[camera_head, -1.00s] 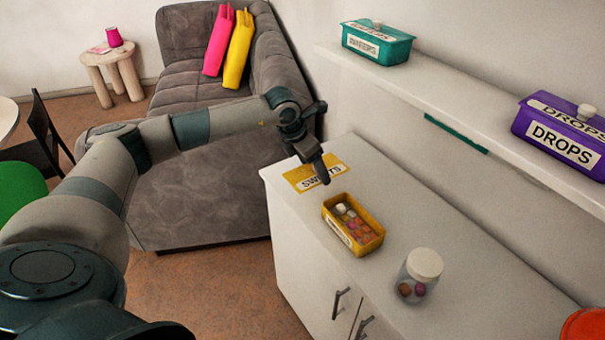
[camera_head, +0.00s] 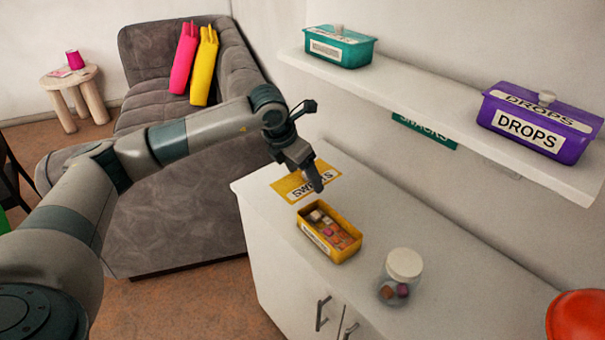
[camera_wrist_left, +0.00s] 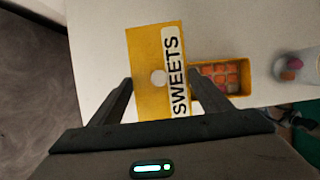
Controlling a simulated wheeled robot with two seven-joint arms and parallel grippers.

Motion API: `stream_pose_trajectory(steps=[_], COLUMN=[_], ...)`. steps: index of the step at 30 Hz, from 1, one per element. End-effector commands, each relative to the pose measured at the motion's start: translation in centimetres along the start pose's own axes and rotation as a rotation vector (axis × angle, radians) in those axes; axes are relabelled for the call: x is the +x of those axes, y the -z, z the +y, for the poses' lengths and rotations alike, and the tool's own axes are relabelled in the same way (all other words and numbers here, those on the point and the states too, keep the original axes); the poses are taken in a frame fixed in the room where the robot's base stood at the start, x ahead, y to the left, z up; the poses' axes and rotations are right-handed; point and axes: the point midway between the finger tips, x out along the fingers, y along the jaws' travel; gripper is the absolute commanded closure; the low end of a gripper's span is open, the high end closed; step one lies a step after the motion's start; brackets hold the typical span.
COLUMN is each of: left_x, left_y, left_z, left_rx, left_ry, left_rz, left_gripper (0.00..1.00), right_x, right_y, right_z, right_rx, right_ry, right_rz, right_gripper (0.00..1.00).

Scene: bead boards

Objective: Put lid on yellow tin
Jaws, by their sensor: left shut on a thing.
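The yellow lid (camera_head: 305,183) reads SWEETS and has a pale round knob; in the wrist view (camera_wrist_left: 142,60) it lies between my fingers. My left gripper (camera_head: 317,188) is shut on the lid, and it also shows in the wrist view (camera_wrist_left: 160,88). The open yellow tin (camera_head: 345,258) stands on the white cabinet, nearer the camera than the lid, with several coloured sweets inside. In the wrist view the tin (camera_wrist_left: 247,72) is right of the lid. The gap under the lid is hard to judge. My right gripper is out of view.
A clear jar with a white lid (camera_head: 404,264) stands right of the tin on the cabinet (camera_head: 260,215). A wall shelf (camera_head: 440,117) above holds a teal box (camera_head: 340,50) and a purple DROPS box (camera_head: 535,128). A red-orange object (camera_head: 577,318) is at lower right.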

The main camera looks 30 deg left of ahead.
Motion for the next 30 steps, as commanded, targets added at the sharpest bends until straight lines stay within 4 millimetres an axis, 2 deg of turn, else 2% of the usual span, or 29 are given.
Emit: stream_pose_trajectory(steps=[8,14,20,30], left_x=[0.1,0.1,0.0,-0.9], left_y=[0.1,0.7,1.9,4.8], left_z=[-0.6,-2.7,-6.0,-11.2], left_rx=[0.053,0.245,0.559,1.186], left_ry=[0.023,0.102,0.234,0.493], left_rz=[0.0,-0.001,-0.001,0.001], left_gripper=[0.51,0.51,0.51,0.51], right_x=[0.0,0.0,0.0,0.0], right_y=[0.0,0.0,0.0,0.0], right_z=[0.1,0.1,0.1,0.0], right_rx=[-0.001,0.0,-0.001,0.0], right_ry=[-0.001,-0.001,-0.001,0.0], right_rz=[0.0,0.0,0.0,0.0], right_gripper=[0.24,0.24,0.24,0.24])
